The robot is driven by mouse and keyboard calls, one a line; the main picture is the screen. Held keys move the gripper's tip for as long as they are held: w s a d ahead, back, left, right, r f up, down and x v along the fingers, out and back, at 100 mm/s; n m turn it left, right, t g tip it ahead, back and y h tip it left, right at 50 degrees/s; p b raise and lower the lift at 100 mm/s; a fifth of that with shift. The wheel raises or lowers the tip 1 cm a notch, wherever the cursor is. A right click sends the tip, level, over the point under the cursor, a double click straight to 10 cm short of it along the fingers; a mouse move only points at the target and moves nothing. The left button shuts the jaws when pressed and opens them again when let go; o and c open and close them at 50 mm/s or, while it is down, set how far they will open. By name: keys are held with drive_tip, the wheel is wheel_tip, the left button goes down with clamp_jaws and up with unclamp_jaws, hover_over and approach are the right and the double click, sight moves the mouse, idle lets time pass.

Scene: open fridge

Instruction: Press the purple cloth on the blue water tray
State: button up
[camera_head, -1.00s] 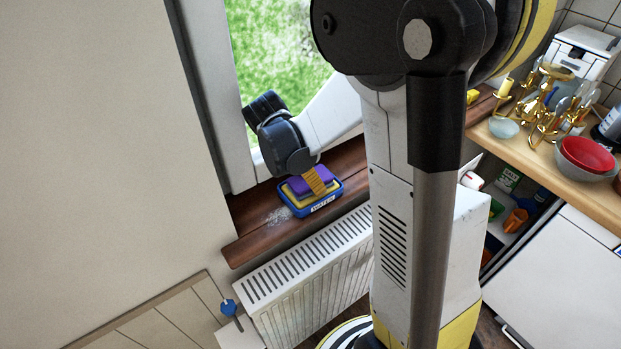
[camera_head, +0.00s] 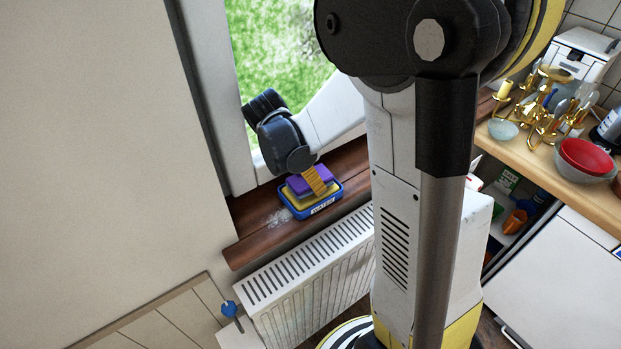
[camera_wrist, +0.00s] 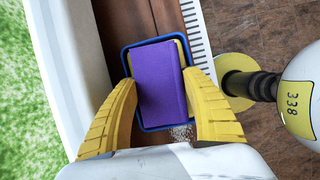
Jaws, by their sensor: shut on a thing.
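The purple cloth (camera_wrist: 160,85) is a flat block between the two yellow fingers of my gripper (camera_wrist: 160,88) in the wrist view. My gripper is shut on it. In the head view the cloth (camera_head: 298,186) is over the blue water tray (camera_head: 324,204), which sits on the brown window sill and is lettered WATER. The tray's blue rim (camera_wrist: 127,62) shows around the cloth in the wrist view. A yellow layer shows inside the tray. My gripper (camera_head: 316,181) points down at the tray. The cloth's underside is hidden, so I cannot tell how firmly it touches.
A whitish patch of specks (camera_head: 280,217) lies on the sill (camera_head: 250,243) left of the tray. The window frame (camera_head: 208,90) stands behind. A white radiator (camera_head: 310,262) is below. A wooden counter (camera_head: 540,155) with a red bowl (camera_head: 587,156) and candlesticks is at the right.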

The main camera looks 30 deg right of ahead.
drive_tip(key=shift+r+p, duration=1.95)
drive_tip(key=shift+r, duration=1)
drive_tip(key=shift+f, duration=0.1)
